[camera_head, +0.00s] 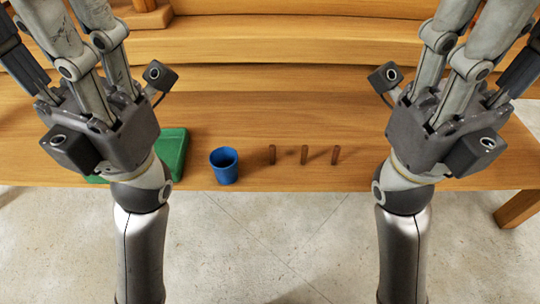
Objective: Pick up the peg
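In the head view, three small brown pegs stand upright in a row on the wooden bench seat: a left peg (272,154), a middle peg (304,154) and a right peg (335,155). I cannot tell which one the task means. My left gripper (100,125) is raised at the left, and my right gripper (445,125) is raised at the right of the pegs. Both are apart from the pegs. Their fingers point up and run out of the top of the picture, so the fingertips are hidden. I see nothing held in either.
A blue cup (224,168) stands left of the pegs near the front edge of the bench (300,187). A green object (172,152) is partly hidden behind my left gripper. The slatted backrest (270,45) rises behind. The seat behind the pegs is clear.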

